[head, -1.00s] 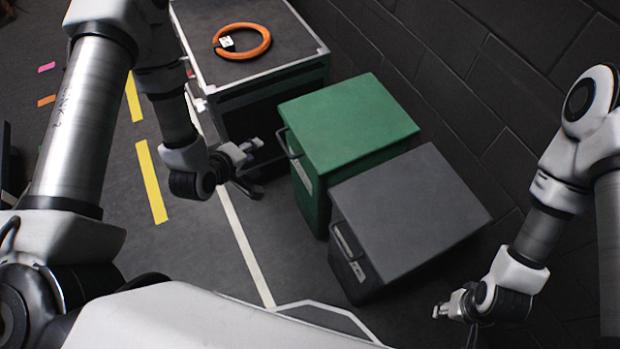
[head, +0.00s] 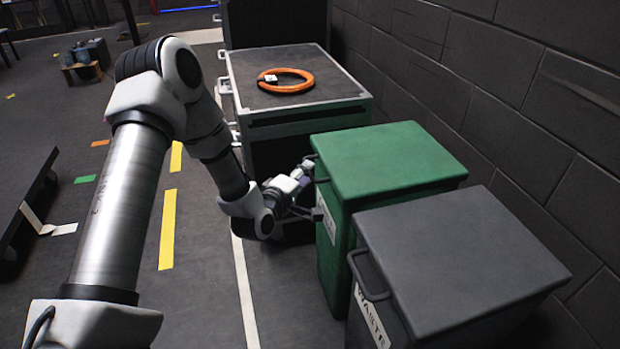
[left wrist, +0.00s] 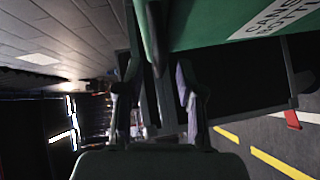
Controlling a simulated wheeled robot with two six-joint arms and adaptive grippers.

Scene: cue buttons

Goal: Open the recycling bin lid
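The green recycling bin (head: 335,250) stands against the wall side, and its green lid (head: 390,158) lies flat and closed. A dark loop handle (head: 317,168) sticks out from the lid's left edge. My left gripper (head: 304,182) is at this handle, beside the bin's front. In the left wrist view, the two fingers of my left gripper (left wrist: 158,78) are apart, with a dark bar-like part between them; I cannot tell whether they touch it. The bin's green side with a white label (left wrist: 280,18) reading cans and bottles fills the top right there. My right gripper is out of view.
A grey waste bin (head: 455,255) with its lid shut stands close in front of the green bin. A dark cabinet (head: 310,60) behind carries an orange cable ring (head: 286,80). A brick wall (head: 520,110) bounds the right. Open floor (head: 200,285) lies to the left.

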